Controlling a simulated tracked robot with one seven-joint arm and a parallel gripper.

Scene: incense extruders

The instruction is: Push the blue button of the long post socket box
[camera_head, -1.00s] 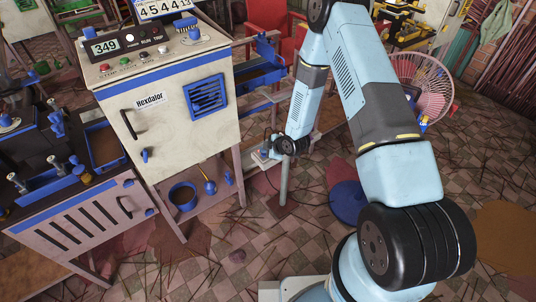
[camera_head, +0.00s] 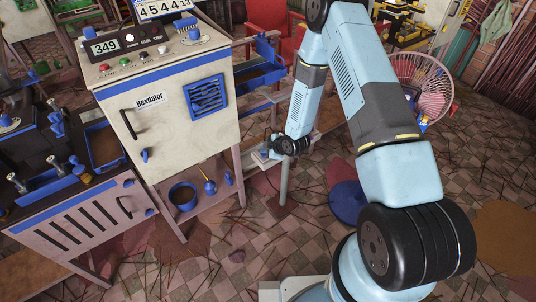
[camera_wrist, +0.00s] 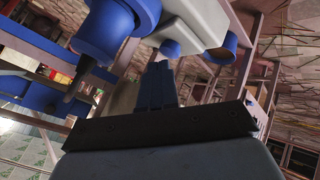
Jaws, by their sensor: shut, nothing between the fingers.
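A small pale box (camera_head: 263,159) on a slim upright post (camera_head: 284,184) stands right of the cabinet in the head view; it looks like the long post socket box. The end of my arm is right beside it and partly covers it. I cannot make out its blue button there. In the wrist view my gripper (camera_wrist: 157,66) shows as two blue fingers close together, shut and empty. Pale grey casing (camera_wrist: 198,22) with blue round parts (camera_wrist: 171,48) lies beyond the fingertips; I cannot tell which part is the button, or whether the fingers touch anything.
The white Hexdalor cabinet (camera_head: 170,120) with its button panel stands left of the arm. A dark-topped bench (camera_head: 80,205) is at the far left. A red chair (camera_head: 270,28) and a pink fan (camera_head: 420,85) are behind. Sticks litter the tiled floor in front.

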